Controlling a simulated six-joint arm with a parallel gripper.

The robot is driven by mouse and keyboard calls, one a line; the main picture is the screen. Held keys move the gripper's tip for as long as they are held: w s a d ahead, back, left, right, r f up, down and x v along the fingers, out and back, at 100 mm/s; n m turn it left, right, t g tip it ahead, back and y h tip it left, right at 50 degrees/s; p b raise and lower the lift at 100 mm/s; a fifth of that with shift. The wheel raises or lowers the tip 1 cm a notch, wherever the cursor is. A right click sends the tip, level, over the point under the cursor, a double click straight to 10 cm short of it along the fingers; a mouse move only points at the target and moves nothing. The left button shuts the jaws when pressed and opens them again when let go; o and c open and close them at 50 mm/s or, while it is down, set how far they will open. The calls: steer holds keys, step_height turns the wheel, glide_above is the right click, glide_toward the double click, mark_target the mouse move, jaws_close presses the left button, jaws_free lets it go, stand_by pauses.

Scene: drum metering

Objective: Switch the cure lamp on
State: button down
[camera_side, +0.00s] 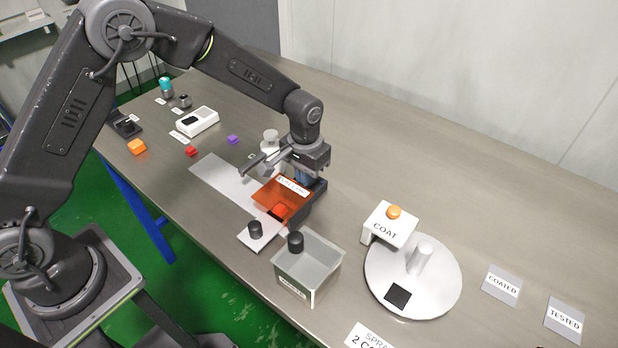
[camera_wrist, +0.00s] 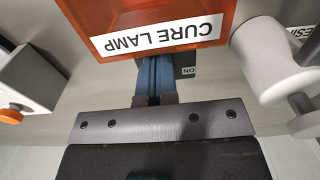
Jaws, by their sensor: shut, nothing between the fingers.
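The cure lamp is a translucent orange hood (camera_side: 270,196) with a white CURE LAMP label. It stands at the middle of the bench and fills the top of the wrist view (camera_wrist: 100,15). A dark plate with an ON label (camera_wrist: 187,71) lies just behind the hood's labelled edge. My gripper (camera_side: 303,180) is shut and empty, pointing down behind the hood. Its blue fingers also show in the wrist view (camera_wrist: 153,75), beside the ON label; their tips are partly hidden by the hood's edge. I cannot tell whether they touch the switch, or whether the lamp is lit.
A white bottle-like object (camera_side: 269,140) stands close beside my gripper, also in the wrist view (camera_wrist: 270,60).

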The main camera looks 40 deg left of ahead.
steer(key=shift+f, duration=0.25)
steer(key=shift+r, duration=3.55)
